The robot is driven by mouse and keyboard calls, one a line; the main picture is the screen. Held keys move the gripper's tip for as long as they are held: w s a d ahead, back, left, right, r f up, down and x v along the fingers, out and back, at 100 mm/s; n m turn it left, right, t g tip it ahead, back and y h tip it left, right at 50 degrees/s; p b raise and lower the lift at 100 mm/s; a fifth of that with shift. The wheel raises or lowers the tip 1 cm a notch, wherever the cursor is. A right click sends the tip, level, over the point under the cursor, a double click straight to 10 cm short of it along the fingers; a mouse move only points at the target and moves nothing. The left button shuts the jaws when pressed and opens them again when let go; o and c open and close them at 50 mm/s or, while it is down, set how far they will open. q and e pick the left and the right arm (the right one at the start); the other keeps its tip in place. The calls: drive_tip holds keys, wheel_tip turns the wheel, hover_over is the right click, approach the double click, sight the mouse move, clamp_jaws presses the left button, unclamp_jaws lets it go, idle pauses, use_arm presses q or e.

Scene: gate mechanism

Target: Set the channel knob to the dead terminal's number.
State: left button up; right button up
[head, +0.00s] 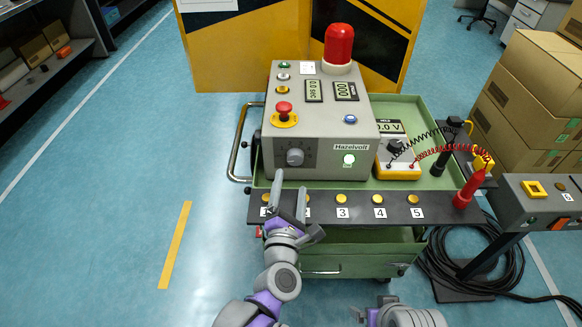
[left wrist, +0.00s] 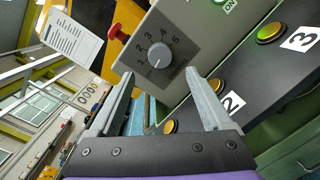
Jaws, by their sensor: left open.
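The grey channel knob (head: 295,157) is on the front of the grey Hazelvolt box (head: 330,130). In the left wrist view the knob (left wrist: 158,56) has a ring of numbers; I cannot tell its setting for sure. My left gripper (head: 289,184) is open and empty, just in front of and below the knob, its fingers apart from it. Gold terminals line the dark strip (head: 325,210), with labels 3, 4 and 5 readable; my left gripper covers part of the lower labels. The yellow meter (head: 398,172) reads about 0.0 V. My right gripper (head: 372,310) is partly visible at the bottom edge.
A red probe (head: 470,188) stands at the strip's right end, a black probe (head: 444,153) behind it, both on coiled leads. A red stop button (head: 284,108) and red lamp (head: 339,45) are on the box. Cables (head: 470,262) lie on the floor at right.

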sight(294, 161)
use_arm(q)
drive_tip(key=w, duration=0.5)
drive_tip(key=w+b, duration=0.1)
drive_tip(key=w, duration=0.1)
drive_tip(key=shift+w+d, duration=0.3)
clamp_jaws()
